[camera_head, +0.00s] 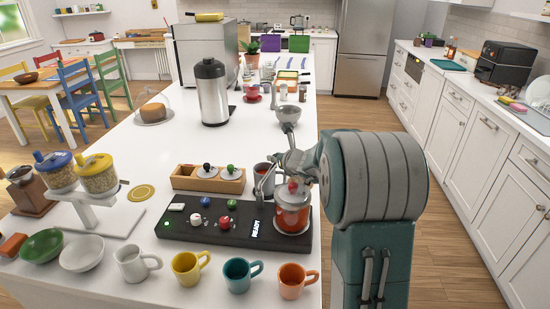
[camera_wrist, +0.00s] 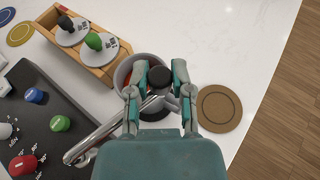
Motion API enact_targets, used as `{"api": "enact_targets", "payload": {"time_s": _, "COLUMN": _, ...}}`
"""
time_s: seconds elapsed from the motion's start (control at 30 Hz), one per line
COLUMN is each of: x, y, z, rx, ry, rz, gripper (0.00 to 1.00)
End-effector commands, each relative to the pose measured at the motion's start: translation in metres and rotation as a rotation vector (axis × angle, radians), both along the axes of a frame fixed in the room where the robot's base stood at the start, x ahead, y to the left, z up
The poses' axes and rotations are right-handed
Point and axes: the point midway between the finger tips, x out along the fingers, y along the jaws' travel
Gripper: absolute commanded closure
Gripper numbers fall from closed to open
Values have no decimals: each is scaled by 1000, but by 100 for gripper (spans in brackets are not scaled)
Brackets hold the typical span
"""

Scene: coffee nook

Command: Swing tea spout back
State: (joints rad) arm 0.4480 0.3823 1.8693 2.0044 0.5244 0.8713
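The tea spout (camera_wrist: 92,144) is a slim metal tube. In the wrist view it runs from the lower left toward my gripper. A round black knob (camera_wrist: 160,76) sits between my fingertips (camera_wrist: 160,67), near the tube's upper end. The fingers are apart, one on each side of the knob; I cannot tell whether they press on it. A grey cup with red inside (camera_wrist: 122,74) is partly hidden by the left finger. In the head view, the black tea station (camera_head: 190,229) shows a green light and "READY". A jar of red liquid (camera_head: 292,213) stands at its right end.
A wooden box (camera_head: 181,182) with knobbed discs stands behind the station. Several mugs, including an orange one (camera_head: 292,283), line the counter's front. A brown coaster (camera_wrist: 219,108) lies right of my gripper. A steel flask (camera_head: 211,92) stands farther back. White counter is clear around the coaster.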

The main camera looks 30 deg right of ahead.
Motion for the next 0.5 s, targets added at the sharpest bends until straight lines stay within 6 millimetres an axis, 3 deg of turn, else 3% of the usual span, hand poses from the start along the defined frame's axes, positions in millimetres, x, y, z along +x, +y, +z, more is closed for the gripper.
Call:
{"api": "enact_targets", "payload": {"time_s": 0.03, "x": 1, "y": -4, "z": 0, "rx": -3, "ry": 1, "rz": -12, "gripper": 67}}
{"api": "enact_targets", "payload": {"time_s": 0.1, "x": 1, "y": -2, "z": 1, "rx": -3, "ry": 1, "rz": -13, "gripper": 36}}
{"api": "enact_targets", "payload": {"time_s": 0.5, "x": -1, "y": -2, "z": 1, "rx": -4, "ry": 1, "rz": -11, "gripper": 36}}
